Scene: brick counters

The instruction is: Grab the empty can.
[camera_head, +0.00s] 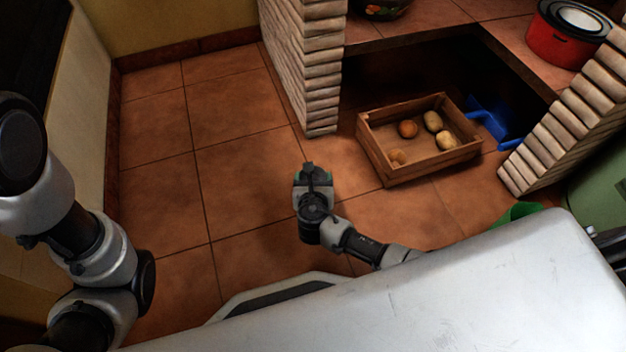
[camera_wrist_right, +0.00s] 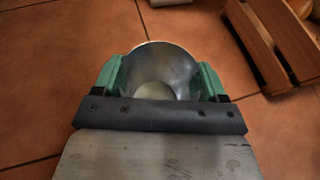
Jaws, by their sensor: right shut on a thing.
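In the right wrist view, an open-topped, silvery metal can (camera_wrist_right: 160,68) sits between the two green fingers of my right gripper (camera_wrist_right: 160,84). The fingers press on it from both sides, and its empty inside shows. In the head view my right gripper (camera_head: 313,172) is low over the tiled floor, in front of the brick pillar; the can is hidden there by the gripper. My left arm shows at the left edge of the head view, but its gripper is out of view.
A wooden crate (camera_head: 374,152) with several round vegetables stands on the floor to the right, with a blue dustpan (camera_head: 488,118) behind it. A red pot (camera_head: 560,44) stands on the counter. A brick pillar (camera_head: 305,70) rises behind my gripper. Floor at left is clear.

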